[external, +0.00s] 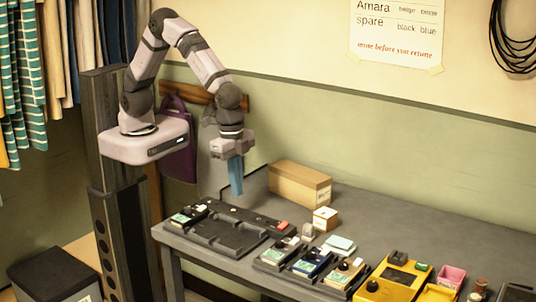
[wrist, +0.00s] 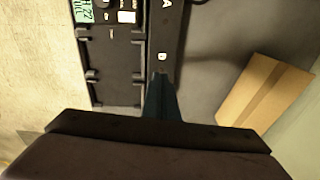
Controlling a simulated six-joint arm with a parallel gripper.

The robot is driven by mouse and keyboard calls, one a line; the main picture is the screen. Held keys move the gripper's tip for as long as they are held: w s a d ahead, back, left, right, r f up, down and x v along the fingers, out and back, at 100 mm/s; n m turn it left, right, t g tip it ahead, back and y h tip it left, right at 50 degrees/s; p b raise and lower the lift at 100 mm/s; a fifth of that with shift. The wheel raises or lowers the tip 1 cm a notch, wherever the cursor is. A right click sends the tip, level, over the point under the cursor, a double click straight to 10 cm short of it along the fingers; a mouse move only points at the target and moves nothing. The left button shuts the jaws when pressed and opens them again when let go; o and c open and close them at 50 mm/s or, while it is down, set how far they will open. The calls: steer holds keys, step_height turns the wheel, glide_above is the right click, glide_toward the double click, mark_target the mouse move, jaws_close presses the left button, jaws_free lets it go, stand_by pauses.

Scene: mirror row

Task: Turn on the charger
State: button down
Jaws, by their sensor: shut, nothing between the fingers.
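The black charger tray (external: 207,240) lies on the left end of the grey table, with a raised bar (external: 245,215) along its back. A red part (external: 282,225) shows at the bar's right end. A small device with a green screen (external: 186,215) sits in the tray's left end. My gripper (external: 236,188) points down with its blue fingers shut and empty, above the back side of the tray. A device with a green screen (wrist: 83,11) shows at the top.
A cardboard box (external: 300,185) stands at the back, right of my gripper, and also shows in the wrist view (wrist: 265,90). A small box (external: 325,218) is in front of it. Several devices (external: 310,262) and a yellow one (external: 392,280) stand to the right.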

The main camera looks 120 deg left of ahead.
steer(key=w+r+t, duration=0.2)
steer(key=w+r, duration=0.7)
steer(key=w, duration=0.2)
steer(key=shift+w+a+r+n+t, duration=0.2)
steer(key=shift+r+n+t, duration=0.1)
steer(key=shift+n, duration=0.1)
steer(key=shift+f, duration=0.15)
steer(key=p, duration=0.4)
glide_above(283, 225)
steer(key=s+a, duration=0.1)
step_height(283, 225, down, 12)
steer(key=shift+s+f, duration=0.1)
steer(key=shift+s, duration=0.05)
steer(key=shift+a+f, duration=0.15)
steer(key=shift+f, duration=0.45)
